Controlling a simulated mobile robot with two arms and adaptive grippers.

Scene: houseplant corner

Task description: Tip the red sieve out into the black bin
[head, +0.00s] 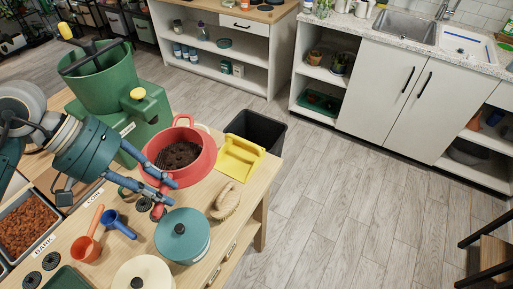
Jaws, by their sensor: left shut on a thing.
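The red sieve (205,165) is at the far right part of the wooden table, with dark crumbly soil in it. It looks about level; I cannot tell if it touches the tabletop. My left gripper (160,192) reaches in from the left and is shut on the sieve at its near-left side, where the fingers hide part of the rim and handle. The black bin (268,127) stands beyond the table's far edge, behind the sieve; its inside is mostly dark. My right gripper is not in view.
A teal lidded pot (183,235) stands in front. A green machine (143,125) stands left of the sieve. The floor right of the table is clear.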

